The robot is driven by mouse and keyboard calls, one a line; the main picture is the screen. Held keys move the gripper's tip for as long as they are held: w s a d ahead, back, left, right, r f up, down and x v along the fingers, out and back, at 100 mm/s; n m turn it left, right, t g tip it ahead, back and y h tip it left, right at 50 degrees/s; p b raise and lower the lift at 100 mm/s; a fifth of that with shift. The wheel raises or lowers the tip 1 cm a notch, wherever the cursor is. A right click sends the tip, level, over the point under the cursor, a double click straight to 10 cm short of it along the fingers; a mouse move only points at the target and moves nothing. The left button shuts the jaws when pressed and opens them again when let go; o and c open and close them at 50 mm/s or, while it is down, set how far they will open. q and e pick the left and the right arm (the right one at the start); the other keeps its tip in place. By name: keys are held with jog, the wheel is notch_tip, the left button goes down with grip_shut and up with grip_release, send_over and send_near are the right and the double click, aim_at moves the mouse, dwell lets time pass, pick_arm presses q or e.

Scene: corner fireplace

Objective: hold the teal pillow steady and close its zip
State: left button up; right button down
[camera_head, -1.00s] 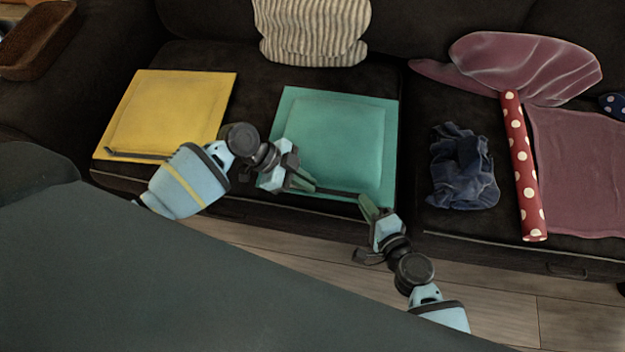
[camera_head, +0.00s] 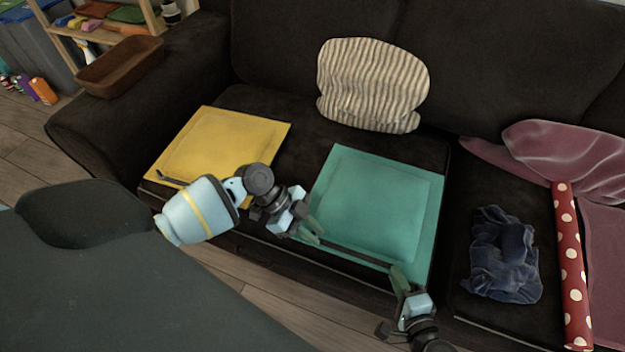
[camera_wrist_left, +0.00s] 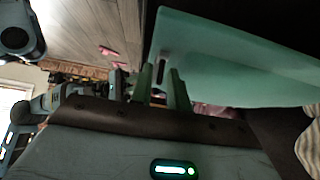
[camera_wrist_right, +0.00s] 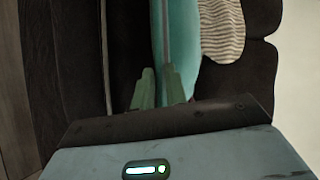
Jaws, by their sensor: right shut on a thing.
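The teal pillow (camera_head: 375,205) lies flat on the sofa seat, with a dark zip strip (camera_head: 355,253) along its front edge. My right gripper (camera_head: 400,279) is shut on the pillow's edge at the front right corner; the edge also shows between its fingers in the right wrist view (camera_wrist_right: 158,85). My left gripper (camera_head: 313,232) is at the front left corner, its fingers apart. In the left wrist view (camera_wrist_left: 160,83) a small dark piece, seemingly the zip pull (camera_wrist_left: 160,70), shows near the fingertips; contact cannot be told.
A yellow pillow (camera_head: 222,145) lies to the left, close to my left arm. A striped cushion (camera_head: 370,85) stands behind. A crumpled navy cloth (camera_head: 503,255) and a red dotted roll (camera_head: 570,265) lie to the right. The wooden floor (camera_head: 250,285) shows in front of the sofa.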

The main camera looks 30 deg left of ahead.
pick_arm(q)
jog(key=v, duration=1.2)
pick_arm(e)
jog(key=c, duration=1.3)
grip_release()
jog(key=shift+c, duration=0.2)
jog(key=o, duration=0.6)
jog(key=shift+s+d, duration=0.4)
jog(key=shift+d, duration=0.05)
jog(key=v, duration=1.1)
jog(key=shift+a+r, duration=0.15)
jog(key=shift+r, duration=0.2)
